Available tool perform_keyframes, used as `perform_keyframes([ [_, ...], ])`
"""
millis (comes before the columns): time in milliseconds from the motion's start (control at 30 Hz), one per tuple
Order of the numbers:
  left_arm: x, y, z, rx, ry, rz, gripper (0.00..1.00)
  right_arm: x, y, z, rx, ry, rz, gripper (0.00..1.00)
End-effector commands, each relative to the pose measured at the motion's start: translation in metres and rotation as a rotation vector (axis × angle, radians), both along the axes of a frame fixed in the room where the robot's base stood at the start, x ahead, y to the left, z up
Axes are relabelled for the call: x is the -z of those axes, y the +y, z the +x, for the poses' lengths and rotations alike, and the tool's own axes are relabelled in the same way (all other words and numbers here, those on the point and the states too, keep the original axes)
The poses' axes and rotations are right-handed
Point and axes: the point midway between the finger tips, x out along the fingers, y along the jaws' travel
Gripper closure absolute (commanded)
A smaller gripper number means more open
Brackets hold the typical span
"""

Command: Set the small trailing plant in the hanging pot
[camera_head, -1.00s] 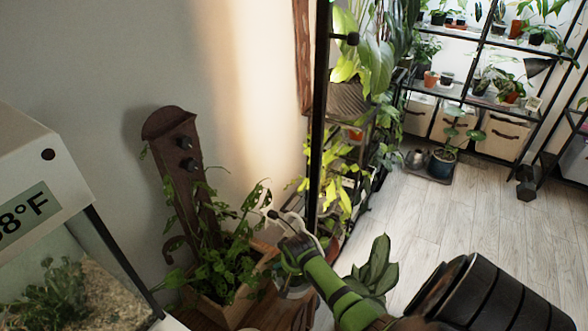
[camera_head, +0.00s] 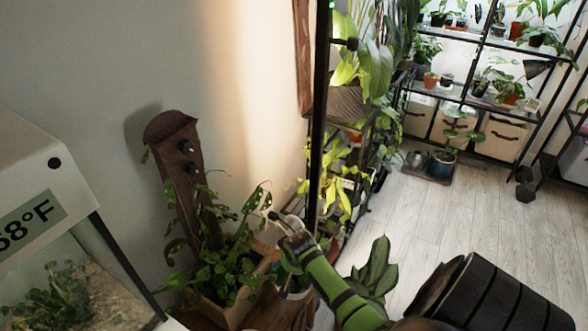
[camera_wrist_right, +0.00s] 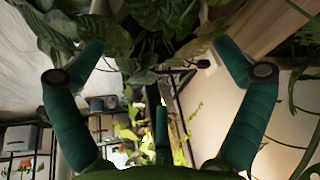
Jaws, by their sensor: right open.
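A leafy trailing plant (camera_head: 225,268) grows in a wooden planter box (camera_head: 238,312) with a tall dark back against the wall. My right gripper (camera_head: 280,222) is at the right side of these leaves, its arm coming from the lower right. A pale pot (camera_head: 293,291) is partly hidden just below the gripper; I cannot tell whether it is the hanging pot. In the right wrist view the fingers of my right gripper (camera_wrist_right: 160,50) are spread, with dark green leaves (camera_wrist_right: 125,35) at and beyond the tips. I cannot tell whether they touch. My left gripper is out of view.
A glass tank (camera_head: 75,295) with a temperature display stands at the left. A dark upright post (camera_head: 319,110) and plant shelves are behind the gripper. A broad-leaved plant (camera_head: 374,270) is right of the arm. Open wooden floor (camera_head: 450,215) lies at the right.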

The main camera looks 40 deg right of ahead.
Motion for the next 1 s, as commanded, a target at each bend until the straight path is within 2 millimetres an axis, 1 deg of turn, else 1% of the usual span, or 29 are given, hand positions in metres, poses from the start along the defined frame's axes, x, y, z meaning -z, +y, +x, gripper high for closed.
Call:
perform_keyframes([
  [33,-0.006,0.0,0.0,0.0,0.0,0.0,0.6,-0.012,0.002,-0.003,0.0,-0.002,0.0,0.0],
  [100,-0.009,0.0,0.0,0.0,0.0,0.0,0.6,-0.023,0.005,-0.007,0.0,-0.002,0.0,0.0],
  [200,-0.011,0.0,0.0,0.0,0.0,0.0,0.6,-0.035,0.008,-0.011,0.0,-0.001,0.0,0.0],
  [300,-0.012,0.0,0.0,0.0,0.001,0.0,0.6,-0.042,0.01,-0.014,0.0,0.0,0.0,0.0],
  [433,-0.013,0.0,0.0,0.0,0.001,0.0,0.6,-0.045,0.01,-0.015,0.001,0.001,0.001,0.0],
  [900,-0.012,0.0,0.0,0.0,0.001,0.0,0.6,-0.044,0.01,-0.015,0.001,0.0,0.0,0.0],
  [1000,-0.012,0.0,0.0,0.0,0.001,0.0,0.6,-0.045,0.013,-0.017,-0.012,0.002,-0.002,0.0],
])
